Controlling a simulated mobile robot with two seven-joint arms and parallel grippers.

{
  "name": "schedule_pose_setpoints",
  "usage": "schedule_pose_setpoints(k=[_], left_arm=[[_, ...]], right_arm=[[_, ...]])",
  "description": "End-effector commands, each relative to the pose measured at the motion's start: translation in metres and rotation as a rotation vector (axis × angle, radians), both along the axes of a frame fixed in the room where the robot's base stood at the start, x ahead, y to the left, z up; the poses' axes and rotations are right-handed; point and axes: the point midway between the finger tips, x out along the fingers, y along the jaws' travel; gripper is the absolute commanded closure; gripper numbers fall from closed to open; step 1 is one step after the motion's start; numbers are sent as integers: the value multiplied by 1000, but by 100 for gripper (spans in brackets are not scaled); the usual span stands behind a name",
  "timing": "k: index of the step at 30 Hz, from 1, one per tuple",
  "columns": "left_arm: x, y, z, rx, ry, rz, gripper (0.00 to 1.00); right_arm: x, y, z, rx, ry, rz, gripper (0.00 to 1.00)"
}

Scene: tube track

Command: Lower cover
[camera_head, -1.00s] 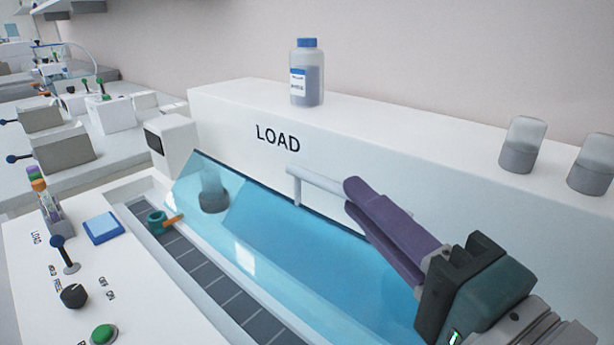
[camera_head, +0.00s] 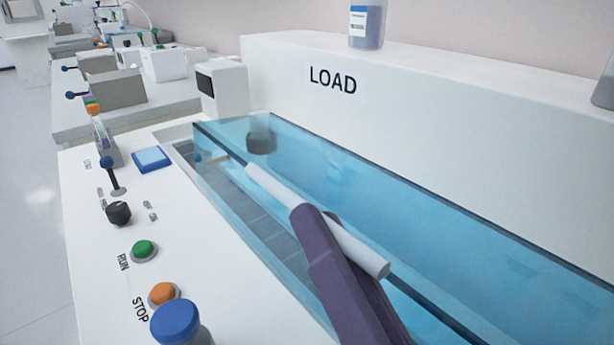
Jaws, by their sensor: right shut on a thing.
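The cover (camera_head: 355,182) is a clear blue panel over the trough of the white LOAD machine. In the head view it lies low across the trough, its near edge close to the front panel. A white bar handle (camera_head: 275,185) runs along the cover. My right gripper (camera_head: 312,222) is shut on this handle with its purple fingers, and its wrist is out of the frame below. Through the cover, the dark track floor (camera_head: 262,222) and a dark round part (camera_head: 262,141) show dimly. My left gripper is not in view.
The front panel holds a lever (camera_head: 112,175), a black knob (camera_head: 118,213), a green RUN button (camera_head: 144,250), an orange STOP button (camera_head: 163,293) and a blue-capped item (camera_head: 176,322). A bottle (camera_head: 367,24) stands on the machine's back ledge.

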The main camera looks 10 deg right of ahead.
Motion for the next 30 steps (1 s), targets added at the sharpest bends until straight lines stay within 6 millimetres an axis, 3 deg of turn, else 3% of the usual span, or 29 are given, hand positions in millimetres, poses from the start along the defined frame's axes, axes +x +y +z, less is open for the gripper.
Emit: schedule_pose_setpoints(k=[14, 15, 23, 30], left_arm=[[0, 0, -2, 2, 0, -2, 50], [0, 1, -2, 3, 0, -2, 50], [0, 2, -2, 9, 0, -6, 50], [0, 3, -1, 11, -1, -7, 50]], right_arm=[[-1, 2, -1, -12, -11, 0, 100], [-1, 2, -1, -12, -11, 0, 84], [-1, 2, -2, -12, -9, -1, 55], [-1, 1, -1, -13, -8, -1, 55]])
